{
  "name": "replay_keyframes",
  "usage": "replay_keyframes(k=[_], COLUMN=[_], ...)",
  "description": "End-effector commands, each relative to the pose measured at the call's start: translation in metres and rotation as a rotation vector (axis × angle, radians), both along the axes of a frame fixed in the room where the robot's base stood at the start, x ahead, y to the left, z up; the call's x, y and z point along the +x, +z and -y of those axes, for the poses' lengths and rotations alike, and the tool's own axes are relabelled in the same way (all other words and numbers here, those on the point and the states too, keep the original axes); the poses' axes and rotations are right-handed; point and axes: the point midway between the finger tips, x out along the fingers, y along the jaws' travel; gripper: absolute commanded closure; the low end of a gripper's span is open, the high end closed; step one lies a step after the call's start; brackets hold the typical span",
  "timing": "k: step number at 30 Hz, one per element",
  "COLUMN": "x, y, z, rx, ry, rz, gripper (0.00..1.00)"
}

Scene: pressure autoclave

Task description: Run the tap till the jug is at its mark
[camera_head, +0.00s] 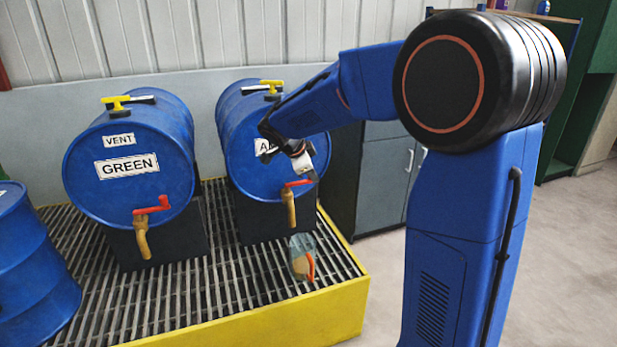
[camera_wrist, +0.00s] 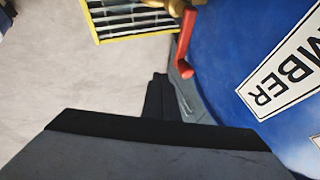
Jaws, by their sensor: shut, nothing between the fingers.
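The blue drum on the right (camera_head: 241,143) lies on its side, and its label reads "MBER" in the wrist view (camera_wrist: 295,66). Its brass tap (camera_head: 290,208) points down and has a red lever (camera_head: 298,183). The lever also shows in the wrist view (camera_wrist: 185,50). The jug (camera_head: 302,258) is clear, stands below this tap, and has an amber tint inside and an orange-red strip on its right. I cannot make out its mark or a stream. My gripper (camera_head: 313,177) is shut and empty, close to the lever; it also shows in the wrist view (camera_wrist: 158,92). Contact is unclear.
A second drum labelled GREEN (camera_head: 127,166) has its own red lever (camera_head: 152,205) and yellow vent valve (camera_head: 117,102). Both drums sit over a slatted grate with a yellow edge (camera_head: 300,325). Another blue drum (camera_head: 30,275) stands at left. A grey cabinet (camera_head: 385,180) stands behind.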

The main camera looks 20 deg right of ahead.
Motion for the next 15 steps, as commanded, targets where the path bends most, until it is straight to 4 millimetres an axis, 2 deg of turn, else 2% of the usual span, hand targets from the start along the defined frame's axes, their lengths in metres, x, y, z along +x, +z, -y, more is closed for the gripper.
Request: replay_keyframes(k=[2, 15], x=[-0.001, -0.027], y=[0.001, 0.054], z=[0.004, -0.027], rx=[0.001, 0.001], ry=[-0.001, 0.002], rz=[0.000, 0.001], gripper=[1.00, 1.00])
